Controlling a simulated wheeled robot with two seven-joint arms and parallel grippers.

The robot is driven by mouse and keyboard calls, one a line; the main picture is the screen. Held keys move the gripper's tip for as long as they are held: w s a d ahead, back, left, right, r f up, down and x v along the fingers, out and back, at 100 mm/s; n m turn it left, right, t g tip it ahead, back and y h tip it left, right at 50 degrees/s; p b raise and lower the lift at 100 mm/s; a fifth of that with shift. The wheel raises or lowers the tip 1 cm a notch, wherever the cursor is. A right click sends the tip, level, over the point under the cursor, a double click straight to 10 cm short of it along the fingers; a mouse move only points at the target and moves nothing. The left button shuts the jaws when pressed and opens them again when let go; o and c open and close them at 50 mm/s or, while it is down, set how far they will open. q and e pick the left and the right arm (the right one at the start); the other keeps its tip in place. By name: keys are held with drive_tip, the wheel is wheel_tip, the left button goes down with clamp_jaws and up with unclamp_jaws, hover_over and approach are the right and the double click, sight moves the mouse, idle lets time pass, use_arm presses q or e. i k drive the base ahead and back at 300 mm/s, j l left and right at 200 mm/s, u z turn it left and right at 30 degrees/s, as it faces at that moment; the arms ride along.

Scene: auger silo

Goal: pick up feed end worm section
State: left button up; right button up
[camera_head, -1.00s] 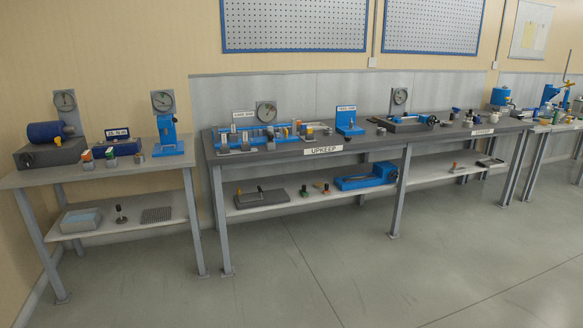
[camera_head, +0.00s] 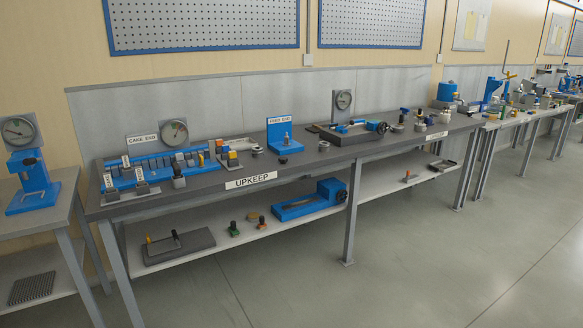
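I cannot make out a feed end worm section for certain at this distance. A blue stand with a small label sign (camera_head: 284,136) stands on the dark workbench (camera_head: 330,155); its lettering is too small to read surely, and a small grey part is on it. A blue rack (camera_head: 158,168) with several grey blocks stands at the bench's left end, with small labelled pieces in front. Neither of my grippers is in view.
An UPKEEP label (camera_head: 251,181) is on the bench's front edge. The lower shelf (camera_head: 215,236) holds a blue vise-like device (camera_head: 310,200) and small knobs. A side table (camera_head: 40,215) stands left, and another bench (camera_head: 530,113) right. The floor (camera_head: 420,260) in front is clear.

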sight(323, 147)
drive_tip(key=i, duration=3.65)
